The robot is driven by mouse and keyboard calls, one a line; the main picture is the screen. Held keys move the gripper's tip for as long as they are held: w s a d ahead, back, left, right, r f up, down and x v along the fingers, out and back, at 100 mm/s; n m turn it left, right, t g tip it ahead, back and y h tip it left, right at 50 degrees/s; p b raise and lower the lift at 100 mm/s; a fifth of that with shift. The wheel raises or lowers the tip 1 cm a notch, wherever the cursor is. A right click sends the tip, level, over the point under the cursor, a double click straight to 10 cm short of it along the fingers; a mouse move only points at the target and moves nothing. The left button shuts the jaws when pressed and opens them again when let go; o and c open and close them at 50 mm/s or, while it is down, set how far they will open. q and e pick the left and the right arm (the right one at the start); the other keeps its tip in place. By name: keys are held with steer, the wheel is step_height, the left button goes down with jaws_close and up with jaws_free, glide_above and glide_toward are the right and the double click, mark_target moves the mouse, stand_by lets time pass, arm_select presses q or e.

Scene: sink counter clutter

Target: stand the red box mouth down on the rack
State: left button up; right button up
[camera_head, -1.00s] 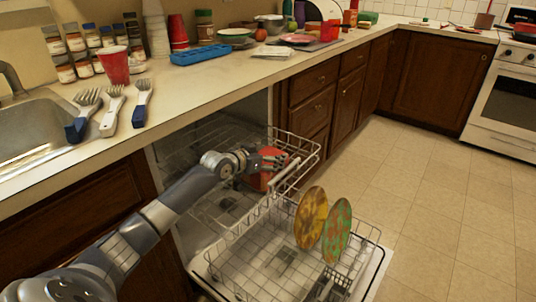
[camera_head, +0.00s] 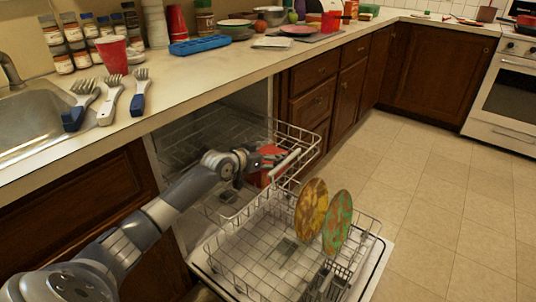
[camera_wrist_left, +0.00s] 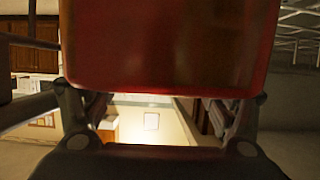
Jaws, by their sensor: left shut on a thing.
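My left gripper (camera_head: 270,160) is shut on the red box (camera_head: 264,180) at the upper dishwasher rack (camera_head: 299,136). Gripper fingers and rack wires partly hide the box in the head view. In the left wrist view the red box (camera_wrist_left: 168,45) fills the upper middle, against the fingers. I cannot tell which way its mouth faces or whether it touches the rack. My right gripper is not in view.
The lower rack (camera_head: 250,262) is pulled out, with two patterned plates (camera_head: 311,208) standing in it. The counter (camera_head: 180,80) above holds forks (camera_head: 110,100), a red cup (camera_head: 113,54) and a blue tray (camera_head: 200,45). The floor (camera_head: 440,200) to the right is clear.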

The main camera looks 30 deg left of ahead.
arm_select(q)
steer(key=shift+f, duration=0.15)
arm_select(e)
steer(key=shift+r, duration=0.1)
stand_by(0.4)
arm_select(q)
steer(key=shift+f, duration=0.1)
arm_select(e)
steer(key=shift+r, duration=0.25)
arm_select(q)
steer(key=shift+f, duration=0.25)
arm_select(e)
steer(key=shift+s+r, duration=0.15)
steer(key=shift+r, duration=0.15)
arm_select(q)
steer(key=o, duration=1.1)
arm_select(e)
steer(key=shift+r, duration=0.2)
arm_select(q)
steer(key=shift+s, duration=0.1)
steer(key=v, duration=1.2)
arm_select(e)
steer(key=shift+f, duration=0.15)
